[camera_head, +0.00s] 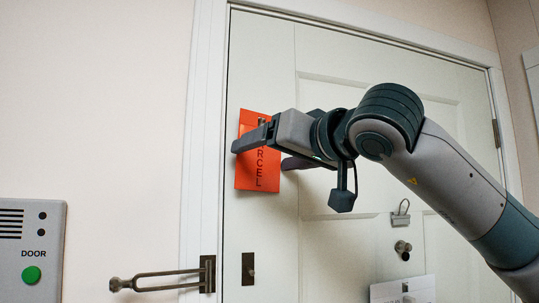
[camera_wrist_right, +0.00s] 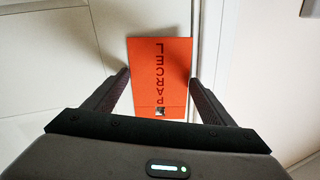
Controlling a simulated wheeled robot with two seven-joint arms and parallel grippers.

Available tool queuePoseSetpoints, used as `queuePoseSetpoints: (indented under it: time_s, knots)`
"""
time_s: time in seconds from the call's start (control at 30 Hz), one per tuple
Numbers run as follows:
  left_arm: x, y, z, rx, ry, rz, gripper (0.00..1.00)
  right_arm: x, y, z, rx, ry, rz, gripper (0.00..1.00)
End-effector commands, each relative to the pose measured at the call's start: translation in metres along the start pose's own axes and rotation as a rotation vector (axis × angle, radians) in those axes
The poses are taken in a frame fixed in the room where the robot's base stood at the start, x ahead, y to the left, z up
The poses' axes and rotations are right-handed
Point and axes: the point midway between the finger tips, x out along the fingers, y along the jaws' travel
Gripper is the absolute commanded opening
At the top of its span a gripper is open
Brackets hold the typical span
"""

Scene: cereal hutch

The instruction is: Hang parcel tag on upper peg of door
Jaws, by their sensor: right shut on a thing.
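The orange parcel tag (camera_head: 258,172) stands upright, flat against or close in front of the white door (camera_head: 265,70), near the door's left edge. Its lettering reads PARCEL. It also shows in the right wrist view (camera_wrist_right: 160,65). A small metallic piece (camera_wrist_right: 160,111) shows at the tag's top end; I cannot tell whether it is the upper peg coming through the tag's hole. My right gripper (camera_head: 260,156) is shut on the tag, with a finger at each side edge in the wrist view (camera_wrist_right: 161,84). My left gripper is out of view.
A swing-bar door guard (camera_head: 160,278) juts left from the frame below the tag, beside a small latch plate (camera_head: 248,268). A metal loop (camera_head: 401,213), a round knob (camera_head: 403,247) and a white card (camera_head: 402,290) are lower right. A grey DOOR button panel (camera_head: 32,240) is at left.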

Motion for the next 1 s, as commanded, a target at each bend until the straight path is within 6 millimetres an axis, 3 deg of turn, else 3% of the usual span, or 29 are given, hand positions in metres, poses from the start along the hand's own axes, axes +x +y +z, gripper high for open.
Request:
queuePoseSetpoints:
  time_s: [0.03, 0.1, 0.13, 0.8, 1.0]
  knots:
    - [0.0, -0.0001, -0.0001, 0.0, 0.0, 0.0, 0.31, -0.0001, -0.0001, -0.0003, 0.0, 0.001, 0.0, 0.8]
    - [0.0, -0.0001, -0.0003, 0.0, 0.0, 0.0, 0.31, 0.0, -0.0001, -0.0003, 0.0, 0.001, 0.0, 0.96]
    - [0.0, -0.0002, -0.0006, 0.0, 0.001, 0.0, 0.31, 0.0001, 0.0002, -0.0003, 0.0, 0.001, 0.0, 0.99]
    - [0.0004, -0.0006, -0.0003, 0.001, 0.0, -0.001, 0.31, 0.0003, 0.0022, 0.0005, 0.002, -0.001, 0.004, 0.99]
    - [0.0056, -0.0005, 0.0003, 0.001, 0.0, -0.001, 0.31, -0.0085, 0.0021, 0.0011, 0.0, 0.001, 0.003, 0.99]
